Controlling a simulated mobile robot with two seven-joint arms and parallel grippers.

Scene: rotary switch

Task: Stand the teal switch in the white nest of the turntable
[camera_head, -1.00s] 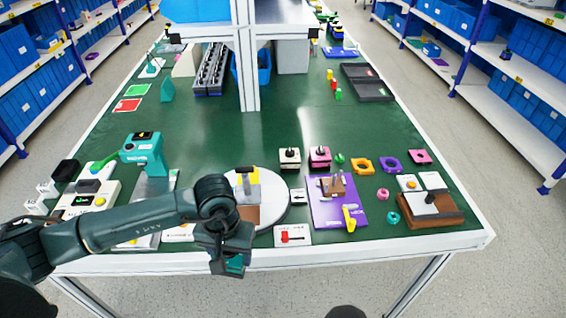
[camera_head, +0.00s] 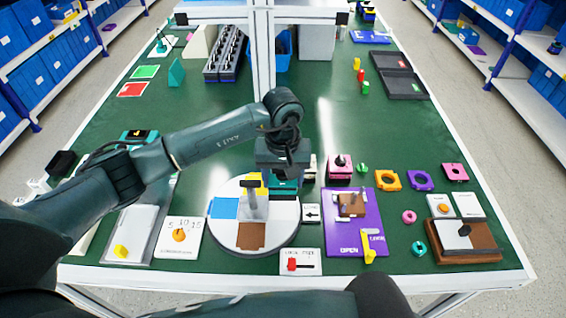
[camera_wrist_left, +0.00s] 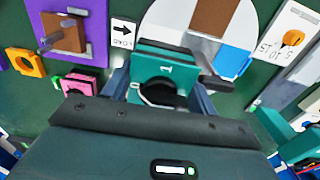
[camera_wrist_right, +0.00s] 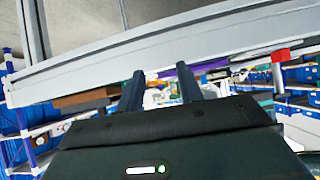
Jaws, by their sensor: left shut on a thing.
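My left gripper (camera_head: 283,168) is shut on the teal switch (camera_head: 285,187), at the back right of the turntable (camera_head: 284,236). In the left wrist view the teal switch (camera_wrist_left: 165,68) shows a white 1 and a black round part between the fingers. The turntable is a round white disc with blue, brown and yellow patches and a grey post with a handle in the middle. A white nest cannot be told apart from the white disc; the switch and arm hide that side. I cannot tell whether the switch touches the disc. My right gripper (camera_wrist_right: 160,88) is open and empty below the table edge.
An arrow label plate (camera_head: 311,214) stands close right of the turntable, beside a purple board (camera_head: 341,238) with a yellow lever. Green table behind is largely clear.

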